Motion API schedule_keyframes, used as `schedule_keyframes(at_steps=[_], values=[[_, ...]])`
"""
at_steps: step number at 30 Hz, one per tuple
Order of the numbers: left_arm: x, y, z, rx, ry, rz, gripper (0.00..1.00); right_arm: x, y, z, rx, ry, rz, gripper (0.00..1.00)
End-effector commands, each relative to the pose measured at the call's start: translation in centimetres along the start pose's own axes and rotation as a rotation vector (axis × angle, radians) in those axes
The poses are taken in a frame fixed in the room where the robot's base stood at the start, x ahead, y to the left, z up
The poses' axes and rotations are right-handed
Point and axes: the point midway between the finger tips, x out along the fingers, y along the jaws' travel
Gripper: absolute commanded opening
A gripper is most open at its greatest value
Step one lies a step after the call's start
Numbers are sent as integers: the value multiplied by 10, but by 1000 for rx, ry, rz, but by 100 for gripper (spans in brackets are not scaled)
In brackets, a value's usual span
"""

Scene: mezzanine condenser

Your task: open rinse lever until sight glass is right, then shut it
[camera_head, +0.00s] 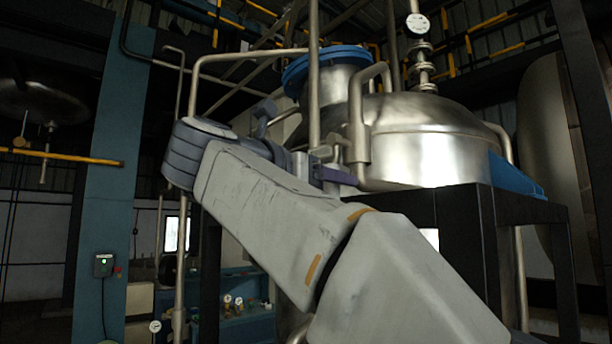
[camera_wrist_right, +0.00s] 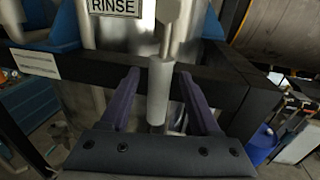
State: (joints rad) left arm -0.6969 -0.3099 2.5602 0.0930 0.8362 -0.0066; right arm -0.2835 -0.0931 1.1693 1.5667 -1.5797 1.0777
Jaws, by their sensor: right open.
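In the right wrist view, the rinse lever (camera_wrist_right: 158,105) is a pale grey cylindrical handle on a thinner stem, pointing down the picture. A white plate reading RINSE (camera_wrist_right: 114,8) is above it to the left. My right gripper (camera_wrist_right: 158,80) is open, with one purple finger on each side of the handle. Gaps show between the fingers and the handle. In the head view, my right gripper (camera_head: 335,174) is by the pipework left of the steel vessel, and the lever cannot be made out there. I cannot make out the sight glass. My left gripper is not in view.
The domed steel vessel (camera_head: 425,140) stands on a black frame (camera_head: 475,210). A vertical pipe (camera_head: 314,90) runs close to my right gripper. In the wrist view, a dark beam (camera_wrist_right: 225,85) crosses behind the handle. A blue column (camera_head: 110,180) stands at the left.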

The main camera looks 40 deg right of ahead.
Motion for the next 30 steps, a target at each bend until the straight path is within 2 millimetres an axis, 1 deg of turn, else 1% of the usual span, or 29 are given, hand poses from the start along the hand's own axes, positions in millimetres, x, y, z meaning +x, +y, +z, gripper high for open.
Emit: schedule_keyframes(at_steps=[1,3,8,12,19,20,21,23,24,25,30], values=[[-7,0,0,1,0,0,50,10,-2,3,-3,0,-6,63],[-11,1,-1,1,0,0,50,19,-2,3,-1,0,-6,63],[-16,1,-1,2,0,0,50,35,-1,2,-2,0,-3,63],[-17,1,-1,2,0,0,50,40,0,1,-1,-1,0,63],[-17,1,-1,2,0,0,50,40,0,0,-1,-1,1,63],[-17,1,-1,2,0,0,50,40,0,0,-1,-1,1,59],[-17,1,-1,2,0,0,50,40,0,0,-1,-1,1,44],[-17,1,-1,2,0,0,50,40,0,0,-1,-1,1,21],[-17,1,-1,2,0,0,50,40,0,0,-1,-1,1,6],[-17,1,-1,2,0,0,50,40,0,0,-1,-1,1,0],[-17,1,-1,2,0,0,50,40,0,0,-1,-1,1,0]])
